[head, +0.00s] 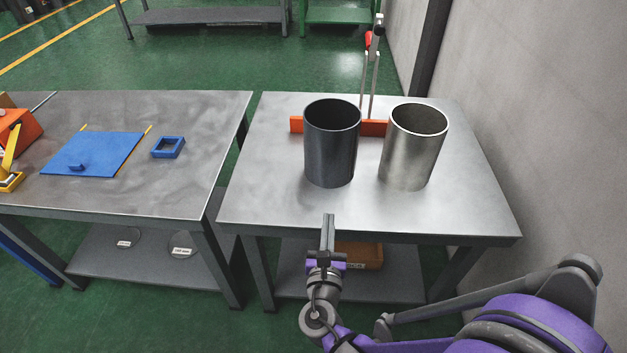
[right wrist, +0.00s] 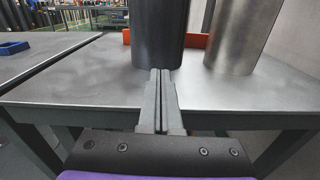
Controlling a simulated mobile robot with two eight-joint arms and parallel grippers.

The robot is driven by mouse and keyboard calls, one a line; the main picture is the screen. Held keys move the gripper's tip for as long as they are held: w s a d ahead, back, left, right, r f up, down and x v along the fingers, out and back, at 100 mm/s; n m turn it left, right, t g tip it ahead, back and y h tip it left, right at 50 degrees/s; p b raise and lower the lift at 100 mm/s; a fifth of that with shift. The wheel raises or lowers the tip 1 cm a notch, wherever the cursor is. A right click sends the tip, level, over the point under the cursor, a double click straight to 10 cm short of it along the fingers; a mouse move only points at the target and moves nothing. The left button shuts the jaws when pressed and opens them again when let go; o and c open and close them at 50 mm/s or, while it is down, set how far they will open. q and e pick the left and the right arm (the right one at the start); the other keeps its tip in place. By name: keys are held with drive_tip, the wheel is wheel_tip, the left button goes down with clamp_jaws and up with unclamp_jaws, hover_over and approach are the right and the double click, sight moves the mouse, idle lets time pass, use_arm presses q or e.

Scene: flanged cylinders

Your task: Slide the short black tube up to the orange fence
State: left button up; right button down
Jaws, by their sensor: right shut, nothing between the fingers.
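The short black tube (head: 331,150) stands upright on the right-hand metal table, in front of the orange fence (head: 373,128). The fence is a low bar, partly hidden behind the tubes. In the right wrist view the black tube (right wrist: 158,38) rises just beyond my fingertips, and the fence (right wrist: 197,41) shows behind it. My right gripper (head: 328,218) is shut and empty, at the near side of the black tube, with its fingers (right wrist: 160,75) pointing at the tube's base. Whether they touch it I cannot tell. My left gripper is not in view.
A silver tube (head: 413,150) stands upright close to the right of the black one. A clamp stand (head: 370,85) rises behind the fence. The left table (head: 205,185) holds a blue board (head: 95,153) and a blue square frame (head: 168,147). A wall is at the right.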

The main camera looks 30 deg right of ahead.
approach(329, 171)
drive_tip(key=shift+n, duration=0.3)
drive_tip(key=b+x, duration=0.1)
drive_tip(key=x, duration=0.5)
drive_tip(key=shift+w+f, duration=0.1)
drive_tip(key=shift+w, duration=0.05)
drive_tip(key=shift+w+d, duration=0.2)
drive_tip(key=shift+w, duration=0.05)
drive_tip(key=x, duration=1)
drive_tip(key=shift+p, duration=0.35)
drive_tip(key=shift+r, duration=0.35)
